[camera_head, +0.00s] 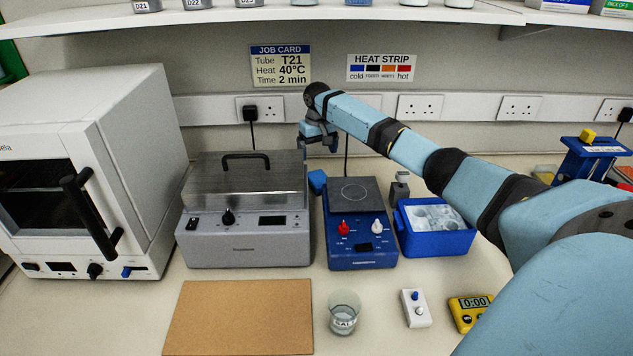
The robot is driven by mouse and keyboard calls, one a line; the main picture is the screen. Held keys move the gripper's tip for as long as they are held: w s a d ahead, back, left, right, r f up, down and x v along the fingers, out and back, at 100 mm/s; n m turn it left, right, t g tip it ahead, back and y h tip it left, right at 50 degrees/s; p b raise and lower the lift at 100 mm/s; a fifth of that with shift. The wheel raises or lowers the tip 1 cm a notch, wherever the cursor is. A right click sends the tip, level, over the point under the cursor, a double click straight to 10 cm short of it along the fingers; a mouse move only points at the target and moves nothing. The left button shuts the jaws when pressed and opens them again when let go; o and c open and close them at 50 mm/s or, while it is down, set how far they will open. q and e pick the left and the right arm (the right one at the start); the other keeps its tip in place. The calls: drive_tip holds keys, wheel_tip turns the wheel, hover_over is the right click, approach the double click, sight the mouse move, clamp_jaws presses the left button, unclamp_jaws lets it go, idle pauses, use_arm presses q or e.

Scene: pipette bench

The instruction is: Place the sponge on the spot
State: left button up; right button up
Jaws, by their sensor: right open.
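A small blue block (317,181), which looks like the sponge, sits in the gap between the grey lidded bath and the blue hot plate. It is partly hidden by their edges. My right gripper (319,143) is open, above and behind the block and apart from it, near the back wall. Nothing shows between its fingers. I cannot make out a clearly marked spot on the bench. My left gripper is not in view.
The grey bath (245,225) and blue hot plate (360,235) flank the block. A blue ice box (437,243) stands to the right.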

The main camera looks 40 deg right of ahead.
sight(316, 174)
drive_tip(key=f, duration=0.9)
drive_tip(key=shift+w+a+f, duration=0.1)
drive_tip(key=shift+w, duration=0.15)
drive_tip(key=shift+c, duration=0.2)
drive_tip(key=c, duration=1)
drive_tip(key=shift+r, duration=0.2)
